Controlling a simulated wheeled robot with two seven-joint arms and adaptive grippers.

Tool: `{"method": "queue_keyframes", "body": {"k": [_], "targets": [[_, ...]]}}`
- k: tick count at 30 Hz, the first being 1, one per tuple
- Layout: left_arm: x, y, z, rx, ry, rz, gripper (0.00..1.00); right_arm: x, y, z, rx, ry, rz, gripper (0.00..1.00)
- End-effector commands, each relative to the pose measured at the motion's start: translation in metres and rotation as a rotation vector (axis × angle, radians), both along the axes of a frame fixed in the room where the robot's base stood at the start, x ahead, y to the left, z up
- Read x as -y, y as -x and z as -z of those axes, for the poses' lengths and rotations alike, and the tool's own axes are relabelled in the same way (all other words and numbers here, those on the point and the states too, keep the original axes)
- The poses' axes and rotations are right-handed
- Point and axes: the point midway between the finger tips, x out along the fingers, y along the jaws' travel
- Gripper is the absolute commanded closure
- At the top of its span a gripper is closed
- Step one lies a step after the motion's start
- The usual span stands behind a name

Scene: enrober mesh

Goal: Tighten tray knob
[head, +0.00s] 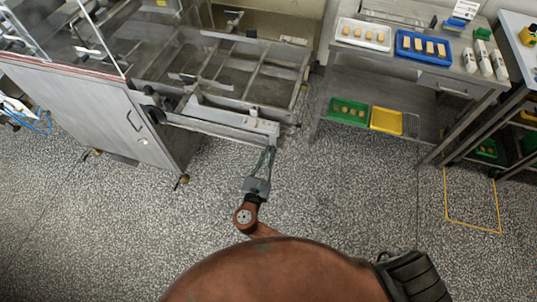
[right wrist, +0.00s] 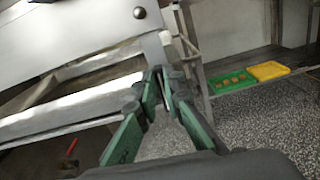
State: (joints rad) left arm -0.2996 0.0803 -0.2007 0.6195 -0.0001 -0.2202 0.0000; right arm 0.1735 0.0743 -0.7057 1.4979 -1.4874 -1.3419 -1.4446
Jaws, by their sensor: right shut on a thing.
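The metal tray frame (head: 222,124) projects from the front of the enrober (head: 245,75). Its pale rail also fills the left of the right wrist view (right wrist: 80,107). My right gripper (head: 269,152) is at the right end of the tray's front rail. In the right wrist view its green fingers (right wrist: 160,77) come together at the rail's corner, shut on the tray knob. The fingers hide nearly all of the knob, so its seating cannot be told. My left gripper is not in view.
A steel table (head: 465,88) at right holds a white tray (head: 363,45) and a blue tray (head: 402,53) of pieces. A green tray (head: 333,117) and a yellow tray (head: 386,129) sit on its lower shelf. Speckled floor (head: 340,200) is clear in front.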

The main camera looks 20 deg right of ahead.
Motion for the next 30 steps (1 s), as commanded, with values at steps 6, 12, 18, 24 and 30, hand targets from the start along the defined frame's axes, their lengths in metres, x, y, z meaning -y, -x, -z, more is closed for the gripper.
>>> {"method": "queue_keyframes", "body": {"k": [6,12,18,24,30], "targets": [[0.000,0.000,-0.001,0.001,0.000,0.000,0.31,0.001,0.001,0.000,0.038,-0.059,0.001,1.00],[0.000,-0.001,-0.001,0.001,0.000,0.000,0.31,0.003,0.003,0.001,0.117,-0.175,0.001,1.00],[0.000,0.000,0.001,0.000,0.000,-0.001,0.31,0.007,0.005,0.003,0.220,-0.328,0.003,1.00],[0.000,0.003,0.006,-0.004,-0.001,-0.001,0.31,0.010,0.007,0.006,0.326,-0.486,0.004,1.00],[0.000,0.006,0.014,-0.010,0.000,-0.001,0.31,0.013,0.008,0.010,0.425,-0.632,0.006,1.00]]}}
